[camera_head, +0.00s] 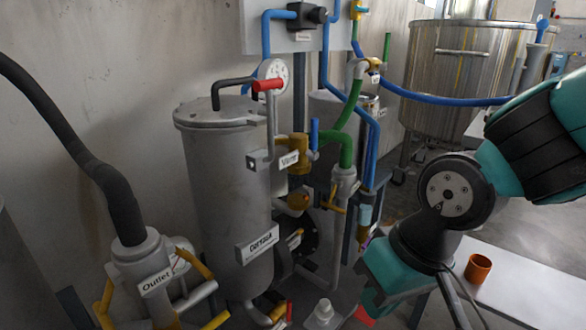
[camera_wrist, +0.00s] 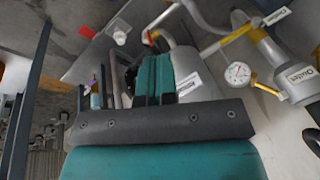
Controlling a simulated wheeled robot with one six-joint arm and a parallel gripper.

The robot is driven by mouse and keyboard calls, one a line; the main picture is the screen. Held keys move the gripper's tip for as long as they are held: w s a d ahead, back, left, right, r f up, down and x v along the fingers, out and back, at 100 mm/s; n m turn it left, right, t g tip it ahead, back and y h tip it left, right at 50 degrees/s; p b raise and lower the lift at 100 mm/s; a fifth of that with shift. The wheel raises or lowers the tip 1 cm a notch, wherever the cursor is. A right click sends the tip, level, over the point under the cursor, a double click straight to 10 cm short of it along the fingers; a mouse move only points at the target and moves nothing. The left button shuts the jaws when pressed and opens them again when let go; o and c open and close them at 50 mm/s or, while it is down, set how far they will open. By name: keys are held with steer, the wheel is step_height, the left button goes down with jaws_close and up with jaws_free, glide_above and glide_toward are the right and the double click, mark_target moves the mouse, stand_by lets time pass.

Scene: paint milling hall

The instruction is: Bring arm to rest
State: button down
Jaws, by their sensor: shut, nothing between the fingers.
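My gripper (camera_wrist: 154,65) shows in the wrist view as two teal fingers side by side, pressed together with nothing between them. Behind the fingers in that view is a grey cylindrical vessel (camera_wrist: 188,62). In the head view my arm reaches in from the right edge, bent at a dark joint with a teal link pointing down. My gripper is hard to make out there. It hangs in front of the pipework and beside a table. Contact with anything cannot be seen.
An orange cup (camera_head: 478,268) stands on a pale table (camera_head: 530,285) at right. A gauge (camera_wrist: 237,73) shows in the wrist view.

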steer(key=s+d+r+n+g+p, duration=0.1)
steer(key=s+d+r+n+p, duration=0.25)
steer(key=s+r, duration=0.45)
step_height(320, 180, up, 37)
steer(key=w+m+p, duration=0.1)
steer(key=p, duration=3.4)
steer(key=shift+w+d+y, duration=0.2)
steer(key=shift+d+y, duration=0.1)
steer(key=shift+y, duration=0.1)
steer(key=c, duration=1.7)
jaws_free()
steer(key=shift+r+p, duration=0.3)
steer(key=shift+p, duration=0.2)
steer(key=o, duration=0.6)
steer(key=shift+f, duration=0.15)
steer(key=shift+c, duration=0.2)
